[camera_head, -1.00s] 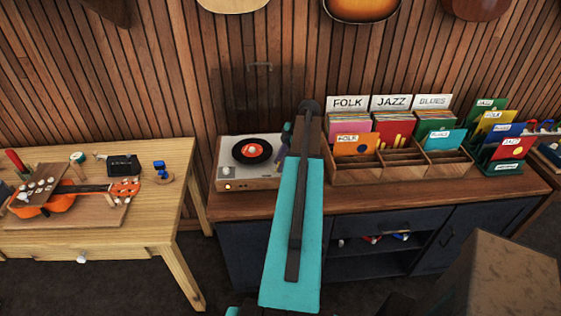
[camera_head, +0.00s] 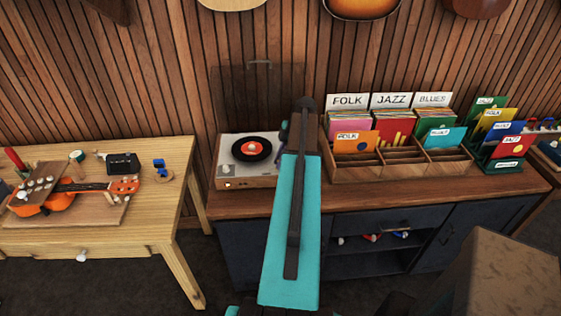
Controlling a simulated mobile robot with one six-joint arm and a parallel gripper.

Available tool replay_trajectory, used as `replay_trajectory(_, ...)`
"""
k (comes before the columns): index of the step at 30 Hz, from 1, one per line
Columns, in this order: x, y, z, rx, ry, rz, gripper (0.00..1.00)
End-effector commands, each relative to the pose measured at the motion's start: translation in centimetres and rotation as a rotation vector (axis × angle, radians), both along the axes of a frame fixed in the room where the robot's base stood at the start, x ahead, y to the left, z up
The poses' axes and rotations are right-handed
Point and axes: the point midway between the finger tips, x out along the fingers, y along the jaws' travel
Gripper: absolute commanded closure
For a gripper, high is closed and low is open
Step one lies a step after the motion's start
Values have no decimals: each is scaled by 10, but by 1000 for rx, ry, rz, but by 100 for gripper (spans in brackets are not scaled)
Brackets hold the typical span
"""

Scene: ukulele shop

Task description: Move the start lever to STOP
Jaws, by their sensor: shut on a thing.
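The record player (camera_head: 235,183) stands on the sideboard, with a black record with an orange label (camera_head: 251,149) on its platter. Its clear lid is raised against the wall. My teal and dark arm reaches over the sideboard and covers the player's right side. A small dark blue-purple part of my gripper (camera_head: 283,133) shows at the arm's left edge, by the player's right rear. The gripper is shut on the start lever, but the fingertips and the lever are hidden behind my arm. A small light at the player's front left corner looks unlit.
Right of my arm, a wooden record crate (camera_head: 375,172) with FOLK, JAZZ and BLUES signs stands close by. A green record rack (camera_head: 497,166) stands farther right. A wooden workbench (camera_head: 150,233) with an orange ukulele (camera_head: 60,203) is at left.

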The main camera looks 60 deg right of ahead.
Motion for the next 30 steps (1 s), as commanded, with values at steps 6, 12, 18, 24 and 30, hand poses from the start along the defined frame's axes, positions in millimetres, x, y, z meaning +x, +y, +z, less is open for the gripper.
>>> replay_trajectory(6,5,4,0,-56,73,2,100)
replay_trajectory(12,12,8,2,-135,181,3,100)
replay_trajectory(18,19,13,3,-226,309,4,100)
replay_trajectory(24,26,17,2,-314,433,4,100)
replay_trajectory(30,30,21,1,-382,530,3,100)
